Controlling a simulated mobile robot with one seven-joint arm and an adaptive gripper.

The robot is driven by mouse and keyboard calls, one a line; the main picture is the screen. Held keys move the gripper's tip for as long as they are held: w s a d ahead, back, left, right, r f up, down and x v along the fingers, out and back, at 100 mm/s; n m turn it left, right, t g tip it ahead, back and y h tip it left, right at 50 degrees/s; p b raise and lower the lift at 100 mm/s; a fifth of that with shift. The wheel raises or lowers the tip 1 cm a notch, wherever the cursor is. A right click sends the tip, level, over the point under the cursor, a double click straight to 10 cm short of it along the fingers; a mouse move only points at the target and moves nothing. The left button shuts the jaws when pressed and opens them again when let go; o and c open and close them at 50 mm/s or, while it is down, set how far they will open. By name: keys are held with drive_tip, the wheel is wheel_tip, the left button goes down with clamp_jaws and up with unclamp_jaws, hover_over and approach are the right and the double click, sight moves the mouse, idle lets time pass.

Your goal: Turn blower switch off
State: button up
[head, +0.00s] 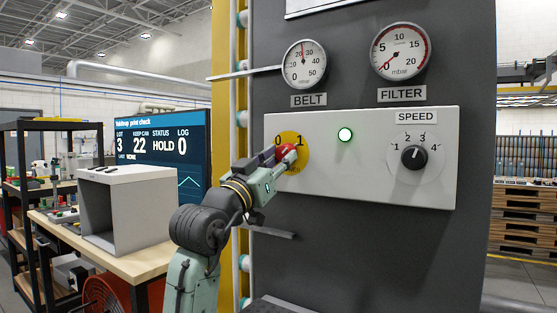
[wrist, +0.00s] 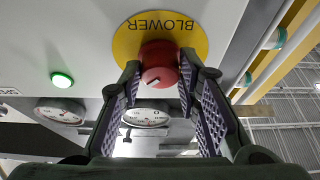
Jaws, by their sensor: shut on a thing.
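The blower switch is a red knob (head: 286,151) on a yellow disc (head: 303,141) marked 0 and 1, at the left of a light grey panel. The wrist view is upside down and shows the red knob (wrist: 159,62) against the disc lettered BLOWER (wrist: 128,42). My gripper (wrist: 161,76) has its two fingers on opposite sides of the knob, shut on it. In the head view my gripper (head: 279,161) reaches the knob from the lower left. A small white mark shows on the knob, but its setting is hard to read. The green lamp (head: 345,134) is lit.
A speed dial (head: 414,156) sits at the panel's right. BELT (head: 304,64) and FILTER (head: 400,51) gauges are above the panel. A grey bar (head: 268,232) sticks out below it. At left are a screen (head: 160,145) and a bench with a grey box (head: 112,214).

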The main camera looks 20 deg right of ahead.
drive_tip(key=shift+n, duration=0.3)
drive_tip(key=n+y, duration=0.1)
drive_tip(key=n, duration=0.1)
drive_tip(key=n+t+p, duration=0.1)
drive_tip(key=n, duration=0.1)
drive_tip(key=n+t+y, duration=0.1)
drive_tip(key=n, duration=0.1)
drive_tip(key=shift+s+d+r+y+p, duration=0.15)
drive_tip(key=shift+s+d+y+p, duration=0.05)
drive_tip(key=shift+s+y+p, duration=0.1)
drive_tip(key=n+y, duration=0.1)
drive_tip(key=n, duration=0.2)
drive_tip(key=n+t+y+p, duration=0.1)
drive_tip(key=n+y, duration=0.1)
drive_tip(key=n, duration=0.1)
drive_tip(key=shift+d+r, duration=0.1)
drive_tip(key=n+y, duration=0.1)
drive_tip(key=n, duration=0.2)
drive_tip(key=n+y, duration=0.1)
drive_tip(key=n, duration=0.1)
drive_tip(key=shift+s+r+n, duration=0.15)
drive_tip(key=shift+n, duration=0.25)
drive_tip(key=shift+r+n+g+y, duration=0.1)
drive_tip(key=shift+n+g+y, duration=0.55)
drive_tip(key=shift+n, duration=1.35)
drive_tip(key=o, duration=1.1)
drive_tip(key=shift+o, duration=0.2)
